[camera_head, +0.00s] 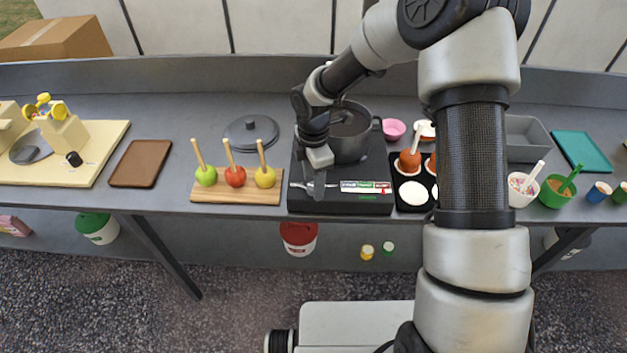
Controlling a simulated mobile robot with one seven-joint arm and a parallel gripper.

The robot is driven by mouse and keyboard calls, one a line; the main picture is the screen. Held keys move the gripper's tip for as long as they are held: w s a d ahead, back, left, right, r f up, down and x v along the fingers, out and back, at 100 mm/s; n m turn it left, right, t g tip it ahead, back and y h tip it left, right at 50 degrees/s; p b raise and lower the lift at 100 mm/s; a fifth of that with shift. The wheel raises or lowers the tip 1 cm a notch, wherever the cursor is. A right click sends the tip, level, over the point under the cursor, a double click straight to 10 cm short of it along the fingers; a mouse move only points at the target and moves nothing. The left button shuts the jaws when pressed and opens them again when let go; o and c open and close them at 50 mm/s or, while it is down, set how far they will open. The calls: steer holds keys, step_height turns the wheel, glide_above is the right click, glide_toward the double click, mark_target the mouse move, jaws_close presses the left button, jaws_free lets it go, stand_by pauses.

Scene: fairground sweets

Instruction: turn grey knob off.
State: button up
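The black hot plate (337,203) stands on the counter, with a dark pot (352,142) on top of it. Its front panel carries a white, green and red label strip (365,187). My gripper (318,188) is right at the front left of this panel, pointing down. It covers the spot there, and I cannot make out the grey knob clearly behind it. A thin light grey piece (299,185) shows just left of the fingers; I cannot tell whether it is part of the knob. The gap between my fingers is too small to see.
Left of the hot plate, a wooden board (212,193) holds three apples on sticks; a pot lid (251,131) lies behind it. Right of it is a black tray (398,172) with a coated apple (410,160). A brown tray (140,163) lies further left, with clear counter around it.

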step_height(320, 180, up, 17)
steer(key=shift+r, duration=0.2)
stand_by(0.6)
steer(key=s+d+r+m+t, duration=0.2)
steer(key=s+d+r+m, duration=0.4)
steer(key=s+m, duration=0.5)
steer(key=s+d+r+m+t, duration=0.3)
steer(key=s+d+r+m, duration=0.4)
steer(key=s+m, duration=0.4)
steer(key=shift+s+d+r+t, duration=0.15)
steer(key=shift+s+d+t, duration=0.15)
steer(key=shift+s+d, duration=0.3)
